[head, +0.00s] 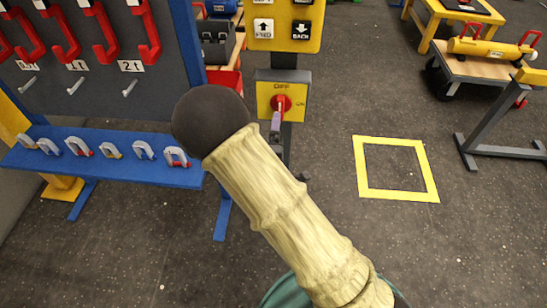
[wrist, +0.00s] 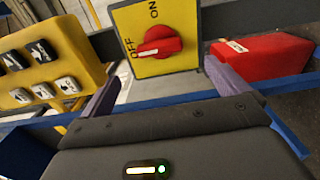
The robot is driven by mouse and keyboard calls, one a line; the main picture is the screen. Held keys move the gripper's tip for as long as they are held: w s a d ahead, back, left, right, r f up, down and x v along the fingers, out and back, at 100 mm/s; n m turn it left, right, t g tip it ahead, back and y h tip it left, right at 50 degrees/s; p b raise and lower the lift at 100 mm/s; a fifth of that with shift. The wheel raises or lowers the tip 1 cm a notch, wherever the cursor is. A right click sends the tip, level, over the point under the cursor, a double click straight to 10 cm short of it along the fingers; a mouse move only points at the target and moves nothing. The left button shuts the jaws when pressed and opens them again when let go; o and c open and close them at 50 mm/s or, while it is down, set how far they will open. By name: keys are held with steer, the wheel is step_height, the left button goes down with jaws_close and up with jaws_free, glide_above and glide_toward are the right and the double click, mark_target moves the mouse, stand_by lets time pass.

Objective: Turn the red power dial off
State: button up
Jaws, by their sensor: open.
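The red power dial (wrist: 160,45) sits on a yellow plate (wrist: 190,15) marked OFF and ON. In the wrist view its bar lies roughly level, with the end bearing a white mark toward the OFF label. In the head view the dial (head: 281,103) has its bar upright, below OFF, with ON to the right. My gripper (wrist: 160,75) is open and empty, its two purple fingers spread wide below the dial, one to each side. No contact with the dial shows. In the head view a fingertip of my gripper (head: 276,122) shows just below the dial; my arm hides the rest.
A yellow button panel (head: 285,25) is above the dial plate. A blue rack (head: 110,160) with shackles and red hooks stands left. A red box (wrist: 262,58) shows right of the dial in the wrist view. Open floor with a yellow square (head: 396,168) lies right.

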steer(key=s+p, duration=0.4)
steer(key=s, duration=0.3)
steer(key=shift+s+a, duration=0.15)
steer(key=shift+s, duration=0.25)
